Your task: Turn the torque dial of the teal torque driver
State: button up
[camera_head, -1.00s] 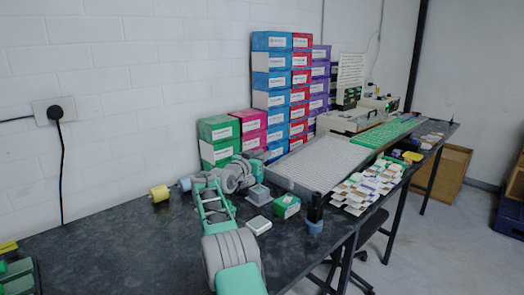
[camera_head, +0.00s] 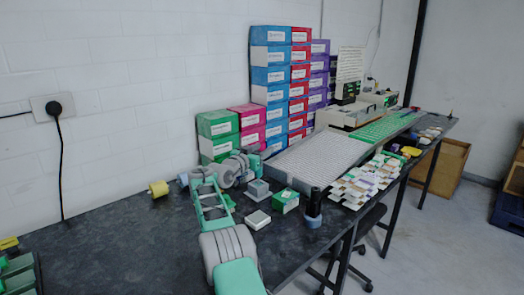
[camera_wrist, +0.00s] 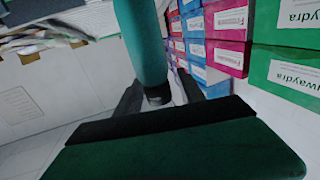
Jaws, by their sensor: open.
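The teal torque driver (camera_wrist: 140,40) fills the upper middle of the wrist view, where the scene looks upside down. It is a smooth teal cylinder with a narrower dark and grey end (camera_wrist: 157,96). That end lies between the two dark fingers of my gripper (camera_wrist: 160,90). My gripper is open around it; whether either finger touches it I cannot tell. The markings of the dial are not readable. In the head view my arm reaches over the bench to a grey-blue block (camera_head: 258,190), and my arm's end largely hides the driver there.
Green cartons (camera_head: 217,124) and taller blue stacks (camera_head: 270,80) stand close behind my arm. A small green box (camera_head: 286,201), a white-topped box (camera_head: 257,220) and a black cylinder on a blue base (camera_head: 314,202) stand to the right. A yellow spool (camera_head: 159,189) lies left.

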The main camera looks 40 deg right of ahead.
jog(key=shift+a, duration=0.1)
jog(key=b+v, duration=0.1)
jog(key=v, duration=0.6)
jog(key=shift+a, duration=0.3)
jog(key=shift+s+r, duration=0.1)
